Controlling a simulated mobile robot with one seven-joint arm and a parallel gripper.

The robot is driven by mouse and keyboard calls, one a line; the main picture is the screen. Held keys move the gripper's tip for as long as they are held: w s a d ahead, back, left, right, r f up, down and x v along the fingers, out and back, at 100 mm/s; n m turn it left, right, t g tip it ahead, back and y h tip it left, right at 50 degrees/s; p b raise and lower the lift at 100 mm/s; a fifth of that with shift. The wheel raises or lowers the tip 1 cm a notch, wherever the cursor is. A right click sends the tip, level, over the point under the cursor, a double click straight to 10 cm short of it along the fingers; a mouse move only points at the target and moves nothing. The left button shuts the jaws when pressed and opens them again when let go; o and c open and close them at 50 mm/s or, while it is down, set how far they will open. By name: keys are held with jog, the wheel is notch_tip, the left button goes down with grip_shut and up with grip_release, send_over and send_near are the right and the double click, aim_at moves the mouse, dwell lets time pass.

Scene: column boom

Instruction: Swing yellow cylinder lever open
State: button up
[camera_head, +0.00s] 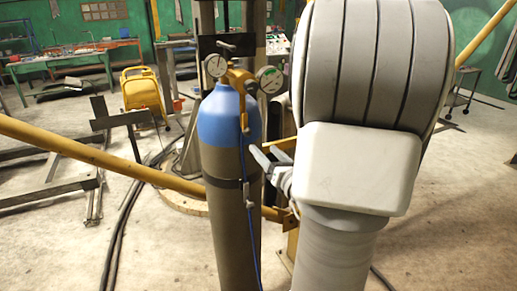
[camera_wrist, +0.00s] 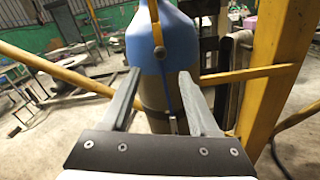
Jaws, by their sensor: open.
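A gas cylinder (camera_head: 222,130) with a blue top and grey-brown body stands upright left of my arm; its blue top (camera_wrist: 175,40) fills the upper middle of the wrist view. The yellow lever (camera_wrist: 156,28) hangs down the front of the blue top and ends in a round knob. In the head view the lever (camera_head: 243,110) hangs below the yellow valve fitting between two gauges. My gripper (camera_wrist: 158,72) is open and empty, its two grey fingers pointing toward the cylinder, below the lever's knob in the picture. In the head view my gripper (camera_head: 260,160) is right of the cylinder, partly hidden by my arm.
A long yellow bar (camera_head: 110,160) runs slantwise behind the cylinder. A yellow post (camera_wrist: 272,70) stands right of it in the wrist view. Dark hoses (camera_head: 125,215) lie on the floor.

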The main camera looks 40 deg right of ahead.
jog(key=shift+s+a, duration=0.2)
jog(key=shift+s, duration=0.5)
